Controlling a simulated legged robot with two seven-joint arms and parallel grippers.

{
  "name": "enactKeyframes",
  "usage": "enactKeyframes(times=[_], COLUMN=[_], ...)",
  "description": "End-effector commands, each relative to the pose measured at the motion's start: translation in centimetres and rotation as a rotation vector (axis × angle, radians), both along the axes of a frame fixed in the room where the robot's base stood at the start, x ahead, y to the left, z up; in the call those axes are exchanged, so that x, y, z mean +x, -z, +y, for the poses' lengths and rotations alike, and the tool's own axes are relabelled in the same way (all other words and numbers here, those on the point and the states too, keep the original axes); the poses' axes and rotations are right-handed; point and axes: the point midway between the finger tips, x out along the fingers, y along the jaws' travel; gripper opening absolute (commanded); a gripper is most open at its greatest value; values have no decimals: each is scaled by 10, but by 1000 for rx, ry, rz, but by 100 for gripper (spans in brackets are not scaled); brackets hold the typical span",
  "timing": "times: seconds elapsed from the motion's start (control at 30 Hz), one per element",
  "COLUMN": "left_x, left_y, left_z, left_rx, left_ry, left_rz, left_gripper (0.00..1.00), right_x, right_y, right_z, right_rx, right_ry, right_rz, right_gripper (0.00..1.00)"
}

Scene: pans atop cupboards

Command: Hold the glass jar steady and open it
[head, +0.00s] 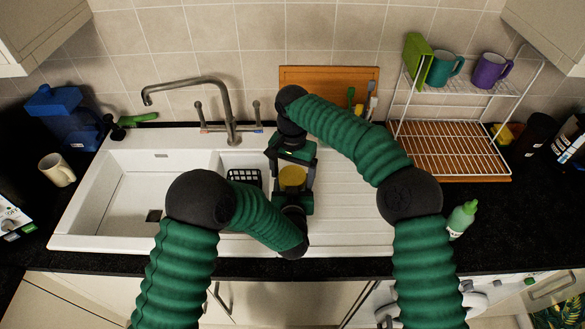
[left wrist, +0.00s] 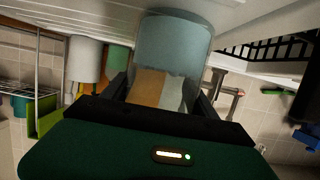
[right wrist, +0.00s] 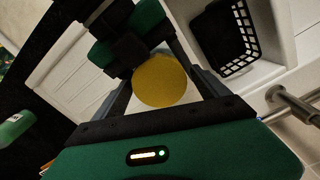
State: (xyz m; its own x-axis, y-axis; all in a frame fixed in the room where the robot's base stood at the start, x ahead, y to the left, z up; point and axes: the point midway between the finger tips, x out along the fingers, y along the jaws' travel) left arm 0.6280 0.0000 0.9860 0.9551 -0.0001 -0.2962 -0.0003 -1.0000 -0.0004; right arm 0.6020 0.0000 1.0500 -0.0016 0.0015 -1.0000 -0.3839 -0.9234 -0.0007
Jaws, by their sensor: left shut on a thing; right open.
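The glass jar (left wrist: 172,42) shows pale and see-through between the fingers of my left gripper (left wrist: 163,88) in the left wrist view. Its round yellow lid (head: 292,177) shows from above in the head view, over the sink unit's right part. My left gripper (head: 294,203) is shut on the jar from the near side. My right gripper (head: 291,165) is open, with its fingers on either side of the lid from the far side. The lid (right wrist: 160,80) fills the gap in the right wrist view; whether the fingers touch it I cannot tell. The jar's base is hidden in the head view.
A black basket (head: 244,178) sits in the small basin left of the jar, with the tap (head: 232,125) behind. The white drainer (head: 350,205) is clear at right. A dish rack (head: 447,148) and green bottle (head: 462,218) stand further right.

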Motion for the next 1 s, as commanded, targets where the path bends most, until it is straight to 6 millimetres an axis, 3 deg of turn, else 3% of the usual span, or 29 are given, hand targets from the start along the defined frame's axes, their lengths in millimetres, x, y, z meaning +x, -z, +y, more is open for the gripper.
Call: enactKeyframes(times=[0.13, 0.6, 0.63, 0.8, 1.0], left_x=[0, 0, 0, 0, 0], left_y=[0, 0, 0, 0, 0], left_z=[0, 0, 0, 0, 0], left_rx=[0, 0, 0, 0, 0], left_ry=[0, 1, 1, 1, 0], left_rz=[-1, 0, 0, 0, 0], left_gripper=[0, 0, 68, 91, 93], right_x=[0, 0, 0, 0, 0], right_y=[0, 0, -1, -1, -1], right_z=[0, 0, 0, 0, 0], right_rx=[0, 1, 1, 1, 1], right_ry=[0, -1, -1, -1, -1], right_rz=[0, 0, 0, 0, -1], right_gripper=[82, 20, 18, 18, 18])
